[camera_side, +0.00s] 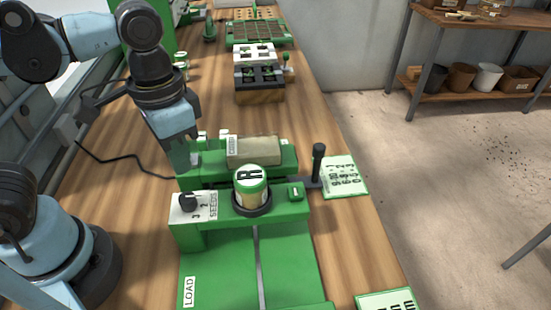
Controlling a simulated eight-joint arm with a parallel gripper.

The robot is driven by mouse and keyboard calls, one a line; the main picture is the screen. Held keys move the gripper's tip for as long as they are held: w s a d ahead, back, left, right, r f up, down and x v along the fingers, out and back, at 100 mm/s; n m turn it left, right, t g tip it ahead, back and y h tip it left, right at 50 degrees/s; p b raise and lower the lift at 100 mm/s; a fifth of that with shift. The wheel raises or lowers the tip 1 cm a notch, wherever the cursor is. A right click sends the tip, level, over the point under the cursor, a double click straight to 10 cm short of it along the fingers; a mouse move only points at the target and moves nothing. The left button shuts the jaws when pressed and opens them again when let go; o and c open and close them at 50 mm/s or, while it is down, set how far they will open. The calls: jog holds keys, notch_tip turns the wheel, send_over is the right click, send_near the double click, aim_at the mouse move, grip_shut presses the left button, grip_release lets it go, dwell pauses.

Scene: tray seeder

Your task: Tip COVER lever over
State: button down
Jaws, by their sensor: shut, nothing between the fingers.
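The green seeder machine (280,212) stands on the wooden bench. A lever with a black handle (318,160) stands upright at its right side, on a dark bracket. No label reading COVER is clear beside this lever. A tan box (255,151) on the rear part of the machine has a small upright label (232,146), too small to read surely. My gripper (182,166) points down, shut and empty, at the left rear of the machine, left of the tan box and well apart from the black-handled lever. I cannot tell whether its tips touch the machine.
A jar marked R (250,184) sits in a dark ring on the machine. A black knob (188,202) is at the SEEDS dial. The LOAD bed (220,268) is empty. A card (343,177) lies right of the lever. Trays (258,32) stand farther back.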

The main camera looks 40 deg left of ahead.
dwell(0.4)
jog(key=shift+w+a+f, duration=0.1)
jog(key=shift+w+a, duration=0.95)
jog(key=shift+w+a, duration=0.8)
jog(key=shift+s+d+r, duration=0.15)
jog(key=shift+d+r, duration=0.05)
jog(key=shift+r, duration=0.85)
jog(key=shift+s+d+r, duration=0.15)
jog(key=shift+s+r, duration=0.05)
jog(key=shift+r, duration=0.8)
jog(key=shift+s+d+r, duration=0.15)
jog(key=shift+d+r, duration=0.05)
jog(key=shift+r, duration=0.85)
jog(key=shift+f, duration=0.1)
jog(key=shift+w+a+f, duration=0.15)
jog(key=shift+f, duration=0.8)
jog(key=shift+w+a+f, duration=0.1)
jog(key=shift+a+f, duration=0.05)
jog(key=shift+f, duration=0.8)
jog(key=shift+w+a+f, duration=0.15)
jog(key=shift+f, duration=0.8)
jog(key=shift+r, duration=0.1)
